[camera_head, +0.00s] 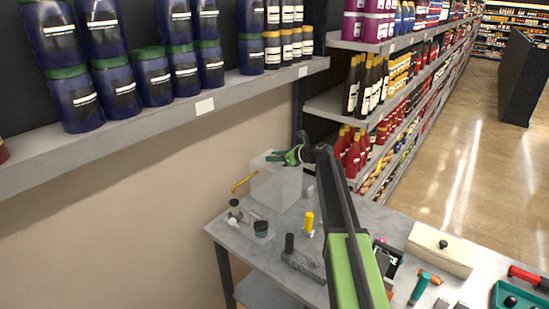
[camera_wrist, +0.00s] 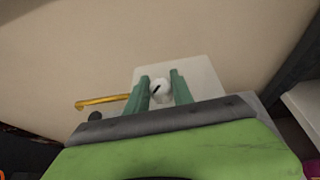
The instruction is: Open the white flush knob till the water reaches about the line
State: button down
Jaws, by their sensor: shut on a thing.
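A translucent whitish tank (camera_head: 275,188) stands at the back of the grey table, near the wall. It also shows as a pale square in the wrist view (camera_wrist: 205,75). My gripper (camera_head: 284,156) is at the top of the tank. In the wrist view its two green fingers (camera_wrist: 160,88) are on either side of the round white knob (camera_wrist: 161,96), which has a dark mark, and are shut on it. My gripper hides the knob in the head view. I cannot make out the water level or a line on the tank.
An orange-yellow handle (camera_head: 243,181) sticks out left of the tank. A yellow-topped item (camera_head: 309,222), a dark-topped jar (camera_head: 262,228) and a grey block (camera_head: 304,264) stand on the table in front. A shelf of blue jars (camera_head: 155,80) overhangs at the upper left.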

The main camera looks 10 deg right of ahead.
jog(key=n+g+y, duration=0.1)
jog(key=n+g, duration=0.1)
jog(key=shift+w+d+n+y, duration=0.1)
jog(key=shift+w+n+y, duration=0.05)
jog(key=shift+n+y, duration=0.2)
jog(key=shift+n+g+y, duration=0.45)
jog(key=shift+n+g, duration=0.3)
jog(key=shift+g, duration=0.35)
jog(key=shift+s, duration=0.2)
jog(key=c, duration=1.1)
grip_release()
jog(key=p+v, duration=0.6)
jog(key=v, duration=1.1)
jog(key=shift+d+p, duration=0.2)
jog(key=shift+p, duration=0.15)
